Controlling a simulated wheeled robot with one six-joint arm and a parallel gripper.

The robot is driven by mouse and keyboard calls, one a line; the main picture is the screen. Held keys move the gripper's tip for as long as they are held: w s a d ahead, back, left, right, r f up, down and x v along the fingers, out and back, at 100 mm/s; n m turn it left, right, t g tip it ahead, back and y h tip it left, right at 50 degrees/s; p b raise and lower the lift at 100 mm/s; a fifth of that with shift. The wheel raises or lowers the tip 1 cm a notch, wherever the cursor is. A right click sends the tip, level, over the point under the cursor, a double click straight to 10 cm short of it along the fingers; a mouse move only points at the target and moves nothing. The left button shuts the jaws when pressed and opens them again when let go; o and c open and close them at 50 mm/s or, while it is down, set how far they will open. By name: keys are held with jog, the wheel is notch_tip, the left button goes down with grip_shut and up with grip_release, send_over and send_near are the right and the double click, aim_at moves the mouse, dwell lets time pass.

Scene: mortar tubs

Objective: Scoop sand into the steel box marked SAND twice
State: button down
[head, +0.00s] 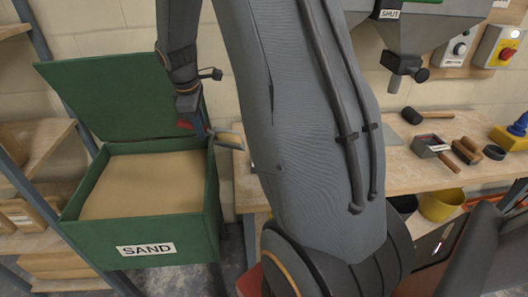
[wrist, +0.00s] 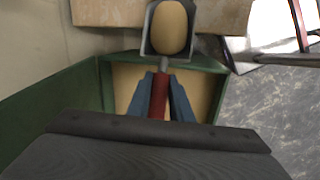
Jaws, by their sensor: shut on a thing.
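My gripper (wrist: 160,98) is shut on the red handle of a scoop (wrist: 158,106), one blue finger on each side. The scoop's grey pan (wrist: 147,38) carries a rounded heap of tan sand (wrist: 168,28). In the head view my gripper (head: 201,130) is over the right rim of the green bin marked SAND (head: 150,248), with the scoop pan (head: 230,145) beyond that rim, near the bench's left end. The bin's lid is up and tan sand fills it. A small steel box (head: 431,147) with a pale label, too small to read, stands on the bench.
Shelves stand left of the bin. A yellow bucket (head: 442,205) is below the bench front.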

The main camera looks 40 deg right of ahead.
aim_at(213, 131)
jog(key=shift+s+d+r+t+y+p, duration=0.25)
jog(key=shift+s+d+r+y, duration=0.15)
jog(key=shift+d, duration=0.25)
jog(key=shift+s+d+r+t+y+p, duration=0.25)
jog(key=shift+s+d+r, duration=0.25)
jog(key=shift+d, duration=0.15)
jog(key=shift+s+d+r+t+y+p, duration=0.25)
jog(key=shift+s+d+r+y, duration=0.15)
jog(key=shift+d, duration=0.25)
jog(key=d+b, duration=0.1)
jog(key=b, duration=0.1)
jog(key=s+d+r+t+y+b, duration=0.1)
jog(key=b, duration=0.1)
jog(key=s+d+r+y+b, duration=0.1)
jog(key=b, duration=0.1)
jog(key=shift+s+d+r+t+y, duration=0.2)
jog(key=shift+d+r+t+y, duration=0.05)
jog(key=shift+d+t, duration=0.1)
jog(key=w+a+h+p, duration=0.1)
jog(key=p, duration=0.1)
jog(key=w+a+f+g+p, duration=0.1)
jog(key=a+p, duration=0.1)
jog(key=a+f+h+p, duration=0.1)
jog(key=p, duration=0.1)
jog(key=shift+w+a+f+g+h, duration=0.15)
jog(key=shift+w+g+h, duration=0.15)
jog(key=shift+w+g, duration=0.1)
jog(key=shift+f, duration=0.1)
